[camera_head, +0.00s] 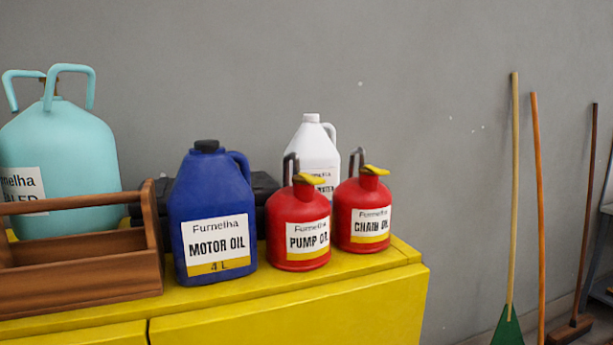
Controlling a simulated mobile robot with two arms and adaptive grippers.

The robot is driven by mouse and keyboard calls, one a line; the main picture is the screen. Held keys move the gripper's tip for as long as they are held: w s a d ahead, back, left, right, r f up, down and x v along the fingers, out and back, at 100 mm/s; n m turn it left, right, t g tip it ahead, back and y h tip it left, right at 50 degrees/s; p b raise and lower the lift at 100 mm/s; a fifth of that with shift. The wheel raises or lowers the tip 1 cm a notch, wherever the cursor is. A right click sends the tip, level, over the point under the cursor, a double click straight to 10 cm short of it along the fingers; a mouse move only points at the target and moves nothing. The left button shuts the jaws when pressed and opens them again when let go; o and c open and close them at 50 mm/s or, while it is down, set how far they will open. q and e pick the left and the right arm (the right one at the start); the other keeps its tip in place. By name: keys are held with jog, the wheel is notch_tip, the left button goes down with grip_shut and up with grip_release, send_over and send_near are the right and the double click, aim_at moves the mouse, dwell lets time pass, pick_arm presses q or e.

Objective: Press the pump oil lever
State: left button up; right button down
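A red can labelled PUMP OIL (298,234) stands upright on the yellow cabinet top, right of the blue motor oil jug. It has a yellow lever (305,180) on top and a dark upright spout (290,168) at its back left. A similar red can labelled CHAIN OIL (362,218) stands just to its right, with its own yellow lever (376,170). Neither of my grippers shows in the head view.
A blue MOTOR OIL jug (212,207) stands close left of the pump oil can. A white jug (315,147) and a dark case (264,188) are behind. A wooden toolbox (80,285) and teal tank (70,145) stand left. The cabinet's front strip (330,275) is clear. Brooms lean right.

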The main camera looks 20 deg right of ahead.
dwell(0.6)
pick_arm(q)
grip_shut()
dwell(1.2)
